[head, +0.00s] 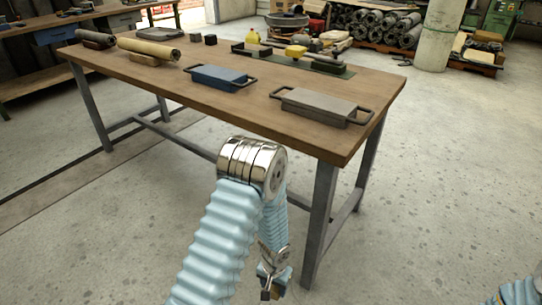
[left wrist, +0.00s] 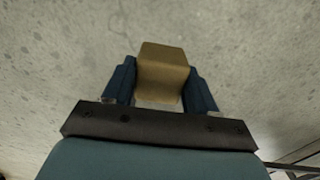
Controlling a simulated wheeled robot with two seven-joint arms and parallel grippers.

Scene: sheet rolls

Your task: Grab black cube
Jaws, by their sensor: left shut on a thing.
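Two small black cubes stand close together at the back of the wooden table, one on the left (head: 195,38) and one on the right (head: 210,39). My left gripper (head: 268,291) hangs low in front of the table, below the tabletop and well away from both cubes. In the left wrist view its two blue fingers are shut on a tan block (left wrist: 163,72), held over the bare floor. The block's lower end is between the fingers. My right gripper is not in view; only a bit of my right arm's sleeve shows at the lower right.
A pillar (head: 440,35) stands behind. The floor to the right is clear.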

